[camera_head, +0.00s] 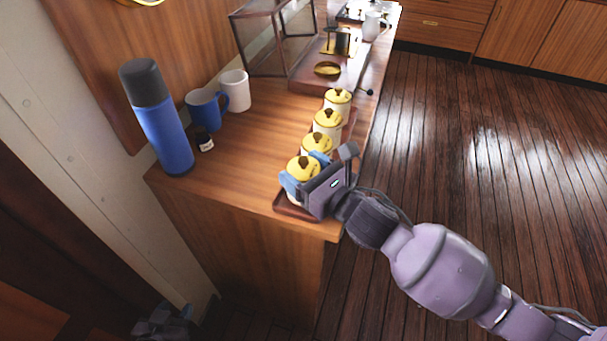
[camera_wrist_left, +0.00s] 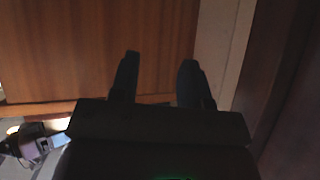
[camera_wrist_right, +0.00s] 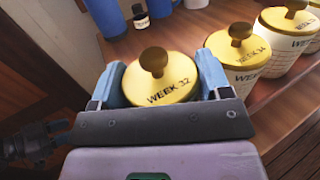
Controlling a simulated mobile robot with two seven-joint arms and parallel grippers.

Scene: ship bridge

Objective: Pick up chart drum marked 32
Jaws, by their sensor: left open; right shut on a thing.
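The chart drum marked "WEEK 32" (camera_wrist_right: 160,82) has a yellow lid with a brown knob and a pale body. In the head view it is the nearest drum (camera_head: 302,166) of the row, partly hidden by my right gripper. My right gripper (camera_wrist_right: 158,88) is shut on this drum, one blue finger on each side of it. It also shows in the head view (camera_head: 305,176) at the tray's near end. My left gripper (camera_wrist_left: 158,78) is open and empty, low in front of a wooden panel. In the head view it (camera_head: 165,318) shows at the bottom edge.
Several similar drums stand in a row behind, including one marked "WEEK 34" (camera_wrist_right: 238,55), on a wooden tray (camera_head: 290,209). A blue flask (camera_head: 160,120), a blue mug (camera_head: 205,108), a white mug (camera_head: 235,90) and a small dark bottle (camera_head: 203,139) stand left. A glass case (camera_head: 272,40) stands behind.

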